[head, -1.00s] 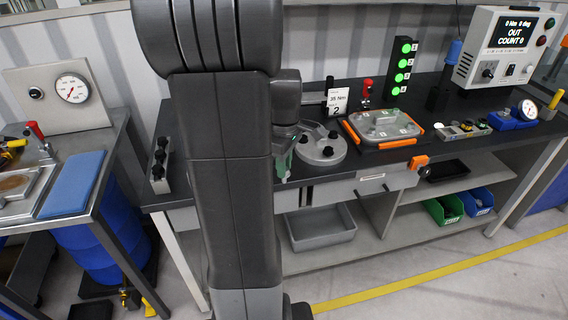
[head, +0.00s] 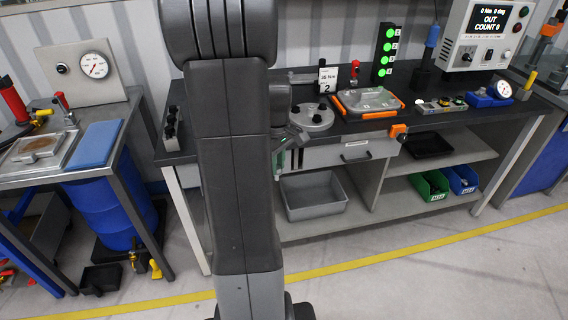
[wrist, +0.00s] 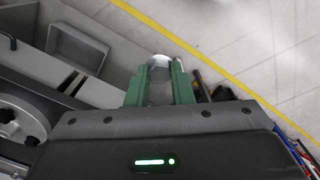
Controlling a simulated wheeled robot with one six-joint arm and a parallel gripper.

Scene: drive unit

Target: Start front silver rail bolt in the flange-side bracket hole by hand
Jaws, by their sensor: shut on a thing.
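My gripper (wrist: 159,84) has green fingers shut on a silver bolt (wrist: 160,62), whose pale, rounded end shows between the fingertips in the wrist view. The rest of the bolt is hidden by the fingers. In the head view my gripper (head: 279,165) hangs in front of the bench's front edge, partly behind my own arm and column, and the bolt is too small to make out there. The round grey flange (head: 311,117) lies on the bench top behind the gripper. I cannot pick out the flange-side bracket hole.
A grey bin (head: 314,196) sits on the shelf below. A steel table (head: 35,180) stands at left. The floor in front is open.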

